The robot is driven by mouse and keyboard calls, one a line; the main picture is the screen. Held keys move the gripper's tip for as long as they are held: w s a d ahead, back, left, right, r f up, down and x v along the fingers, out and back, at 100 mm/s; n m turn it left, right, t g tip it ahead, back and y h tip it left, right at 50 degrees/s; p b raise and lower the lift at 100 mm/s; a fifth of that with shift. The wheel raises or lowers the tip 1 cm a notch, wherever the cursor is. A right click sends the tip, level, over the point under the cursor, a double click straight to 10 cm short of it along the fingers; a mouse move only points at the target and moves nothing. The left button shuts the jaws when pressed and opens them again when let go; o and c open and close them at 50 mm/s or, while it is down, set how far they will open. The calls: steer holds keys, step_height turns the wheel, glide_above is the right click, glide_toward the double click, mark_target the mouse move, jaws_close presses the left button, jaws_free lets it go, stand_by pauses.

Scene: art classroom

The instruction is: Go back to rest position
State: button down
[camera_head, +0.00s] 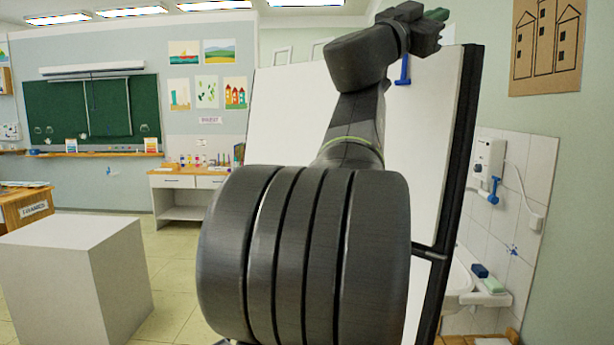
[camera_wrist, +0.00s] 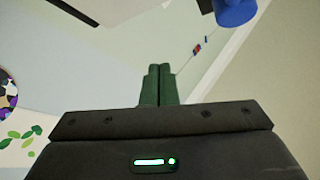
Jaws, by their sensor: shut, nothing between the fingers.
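My gripper (camera_head: 436,15) is raised high at the upper right in the head view, near the top edge of a white board. In the wrist view its two dark green fingers (camera_wrist: 158,84) lie side by side, shut, with nothing between them. My arm rises in the middle of the head view and hides part of the board. No object is held.
The large white board (camera_head: 290,110) with a dark right edge stands behind my arm. A blue item (camera_head: 403,70) is at its upper part, just below my gripper. A white block (camera_head: 75,270) stands at left. A sink (camera_head: 470,285) is at right. Floor shows between block and arm.

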steer(key=b+v, duration=0.4)
steer(key=v, duration=0.5)
steer(key=shift+a+f+b, duration=0.2)
steer(key=shift+f+b, duration=0.15)
steer(key=shift+s, duration=0.15)
